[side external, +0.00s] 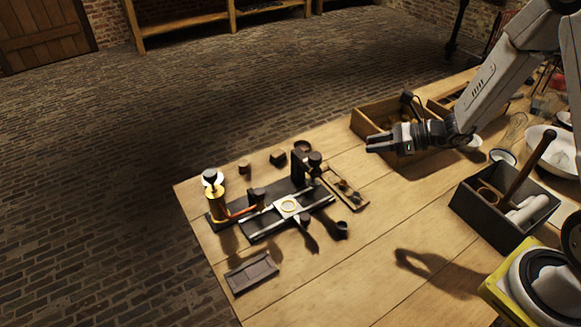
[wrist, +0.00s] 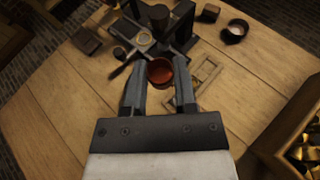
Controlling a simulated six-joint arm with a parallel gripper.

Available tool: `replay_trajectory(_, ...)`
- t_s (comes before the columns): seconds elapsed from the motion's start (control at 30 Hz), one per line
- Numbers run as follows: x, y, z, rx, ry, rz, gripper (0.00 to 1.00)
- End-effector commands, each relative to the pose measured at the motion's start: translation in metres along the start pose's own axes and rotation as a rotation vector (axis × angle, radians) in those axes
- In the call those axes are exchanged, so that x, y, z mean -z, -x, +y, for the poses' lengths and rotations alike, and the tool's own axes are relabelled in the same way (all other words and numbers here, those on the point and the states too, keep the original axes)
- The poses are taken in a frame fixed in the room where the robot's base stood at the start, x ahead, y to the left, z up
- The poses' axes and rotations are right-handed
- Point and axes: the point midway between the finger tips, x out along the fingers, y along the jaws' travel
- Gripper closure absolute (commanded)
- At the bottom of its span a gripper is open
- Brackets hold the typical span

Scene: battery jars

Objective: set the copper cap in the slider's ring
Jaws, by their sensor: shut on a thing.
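My gripper (side external: 374,144) is shut on the copper cap, high above the table and to the right of the slider device. In the wrist view, the round reddish cap (wrist: 160,71) sits between the two fingertips of my gripper (wrist: 160,80). I cannot make the cap out clearly in the side view. The slider's pale ring (side external: 288,206) lies on metal rails over a dark base near the table's left corner. The ring (wrist: 144,39) also shows beyond the cap in the wrist view, apart from it, with nothing seen in it.
A dark post (side external: 300,166) stands behind the ring. A brass column (side external: 214,200) rises at the device's left end. A small wooden tray (side external: 345,189) lies right of the device. A dark toolbox (side external: 505,212) stands at right. The front middle of the table is clear.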

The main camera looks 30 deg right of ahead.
Motion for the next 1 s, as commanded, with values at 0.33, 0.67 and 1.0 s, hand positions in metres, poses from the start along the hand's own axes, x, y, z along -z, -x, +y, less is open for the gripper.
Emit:
replay_trajectory(0.33, -0.034, 0.014, 0.0, 0.001, 0.002, -0.001, 1.0)
replay_trajectory(0.67, -0.033, 0.005, 0.023, -0.151, 0.061, 0.001, 1.0)
replay_trajectory(1.0, -0.02, -0.007, 0.067, -0.465, 0.191, 0.0, 1.0)
